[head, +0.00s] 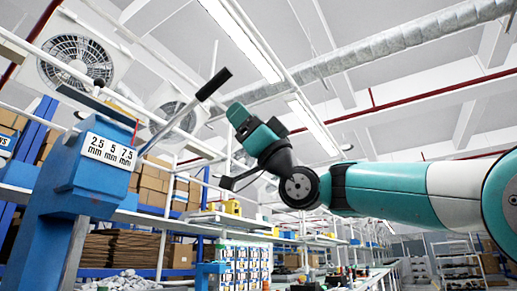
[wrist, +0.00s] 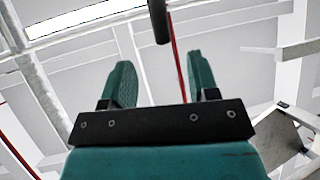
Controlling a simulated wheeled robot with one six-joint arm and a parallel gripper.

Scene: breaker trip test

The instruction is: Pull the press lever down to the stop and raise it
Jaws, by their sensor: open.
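The press lever (head: 184,118) is a metal rod with a black grip (head: 213,84). It slants up and to the right from the blue press (head: 90,170) in the head view. My teal gripper (head: 237,114) is just right of and below the grip, with a visible gap in the picture. In the wrist view a black rod end (wrist: 158,20), which looks like the lever's grip, shows at the top centre, beyond the fingertips. My gripper (wrist: 160,75) is open, with nothing between its fingers. The lever's pivot is not clearly visible.
The press bears a label (head: 109,150) reading 2.5, 5 and 7.5 mm. Shelves with cardboard boxes (head: 152,190) stand behind it. A long bench with bins (head: 240,262) runs below my arm. The space around the grip looks clear.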

